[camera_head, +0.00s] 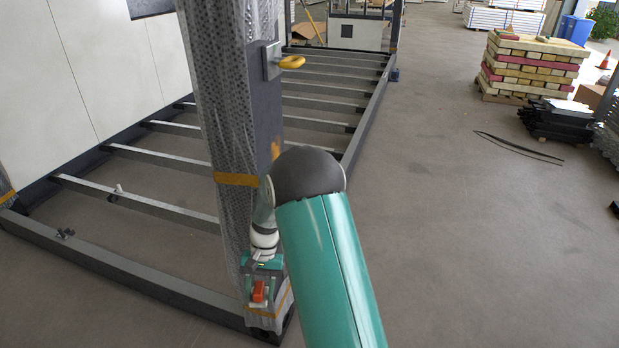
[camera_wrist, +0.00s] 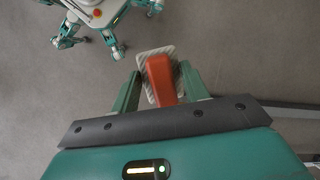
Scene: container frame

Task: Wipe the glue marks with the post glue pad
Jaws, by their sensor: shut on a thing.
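My gripper (camera_head: 257,288) is low in front of the foot of the wrapped post (camera_head: 228,110). It is shut on the glue pad's red-orange handle (camera_wrist: 161,80), with a pale ridged pad plate (camera_wrist: 168,52) beyond it. In the head view the handle shows as a small orange block (camera_head: 259,291) near the post's foot. I cannot tell whether the pad touches the post. An orange-yellow smear (camera_head: 276,148), likely a glue mark, is on the post's bare dark face. My arm hides part of the post's right side.
A yellow handle (camera_head: 291,62) sticks out from a plate high on the post. Orange tape (camera_head: 236,179) binds the wrap. Steel floor beams (camera_head: 140,197) lie behind the post. Stacked boards (camera_head: 525,65) stand far right.

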